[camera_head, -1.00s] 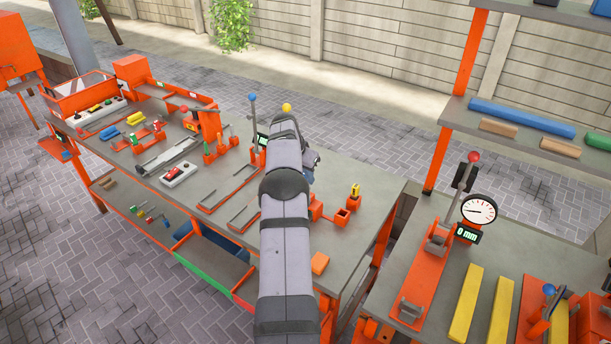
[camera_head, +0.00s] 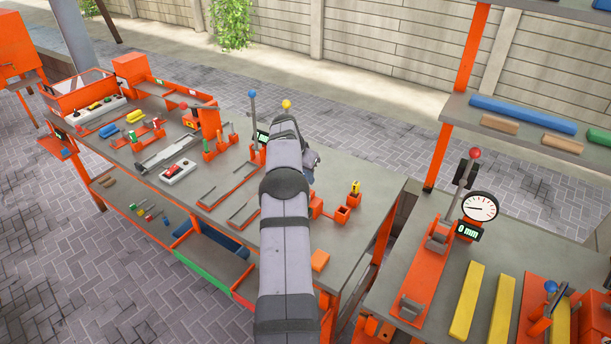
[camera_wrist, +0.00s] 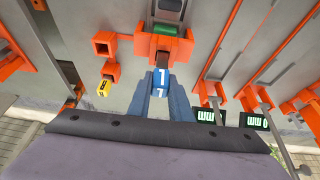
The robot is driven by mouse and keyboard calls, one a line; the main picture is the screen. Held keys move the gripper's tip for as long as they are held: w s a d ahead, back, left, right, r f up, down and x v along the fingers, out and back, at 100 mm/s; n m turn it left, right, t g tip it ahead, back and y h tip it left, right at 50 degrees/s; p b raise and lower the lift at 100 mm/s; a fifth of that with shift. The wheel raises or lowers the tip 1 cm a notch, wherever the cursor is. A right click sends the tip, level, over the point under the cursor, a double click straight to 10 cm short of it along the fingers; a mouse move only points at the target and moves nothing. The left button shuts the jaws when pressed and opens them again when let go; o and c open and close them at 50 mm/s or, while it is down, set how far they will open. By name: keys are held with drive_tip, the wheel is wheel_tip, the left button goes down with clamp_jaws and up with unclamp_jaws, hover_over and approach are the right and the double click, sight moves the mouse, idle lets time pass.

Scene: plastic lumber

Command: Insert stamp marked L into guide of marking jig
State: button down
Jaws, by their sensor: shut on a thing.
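My gripper (camera_wrist: 161,88) is shut on a blue stamp (camera_wrist: 161,77) with a white mark, which looks like the L. The stamp's dark brown end (camera_wrist: 162,57) points at the orange guide of the marking jig (camera_wrist: 148,44). The end overlaps the guide's near edge in the wrist view; I cannot tell whether it is inside. A green piece (camera_wrist: 172,30) lies just beyond the guide. In the head view my gripper (camera_head: 312,165) is mostly behind my arm, and the stamp and guide are hidden there.
A yellow stamp (camera_wrist: 104,88) stands in an orange holder, with an empty square orange holder (camera_wrist: 104,44) beside it. Orange rails and small displays (camera_wrist: 207,116) are on the right in the wrist view. An orange block (camera_head: 320,262) lies near the bench's front edge.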

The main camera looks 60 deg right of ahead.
drive_tip(key=shift+f+b, duration=1)
drive_tip(key=shift+f, duration=0.65)
idle(0.4)
drive_tip(key=c, duration=1.5)
unclamp_jaws()
drive_tip(key=shift+c, duration=0.2)
drive_tip(key=b+v, duration=0.3)
drive_tip(key=v, duration=0.4)
drive_tip(key=shift+r, duration=0.2)
